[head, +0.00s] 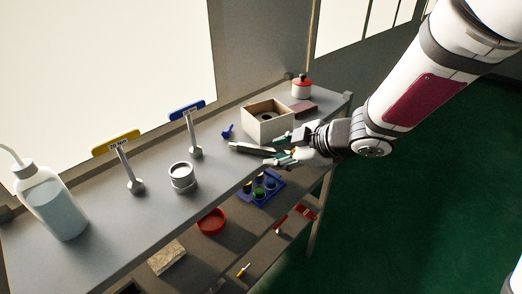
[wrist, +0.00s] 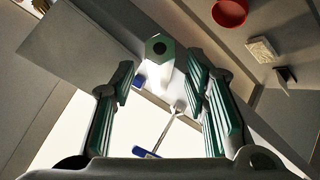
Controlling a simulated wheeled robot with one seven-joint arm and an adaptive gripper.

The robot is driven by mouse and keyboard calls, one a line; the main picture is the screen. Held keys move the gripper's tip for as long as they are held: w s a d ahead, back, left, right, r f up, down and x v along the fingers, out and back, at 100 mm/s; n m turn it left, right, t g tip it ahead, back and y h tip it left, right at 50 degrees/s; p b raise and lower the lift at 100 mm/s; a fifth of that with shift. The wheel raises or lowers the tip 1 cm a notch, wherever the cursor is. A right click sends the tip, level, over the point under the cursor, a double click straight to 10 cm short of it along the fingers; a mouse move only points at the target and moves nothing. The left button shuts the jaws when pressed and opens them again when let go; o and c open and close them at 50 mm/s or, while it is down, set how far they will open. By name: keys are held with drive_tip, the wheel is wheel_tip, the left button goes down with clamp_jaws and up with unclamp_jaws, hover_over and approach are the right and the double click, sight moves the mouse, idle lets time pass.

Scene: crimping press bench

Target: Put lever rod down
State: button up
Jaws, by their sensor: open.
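I cannot tell whether the rod rests on the bench top. Its rear part is hidden by the gripper in the head view.
An open-topped box (head: 268,125) stands just behind my gripper, with a red-lidded jar (head: 302,88) beyond. A metal cup (head: 182,178), two labelled tools (head: 135,185) and a bottle (head: 58,208) stand to the left. The lower shelf holds a red bowl (head: 211,221) and blue tray (head: 270,195).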

drive_tip(key=shift+c, duration=0.6)
clamp_jaws()
drive_tip(key=shift+r, duration=0.1)
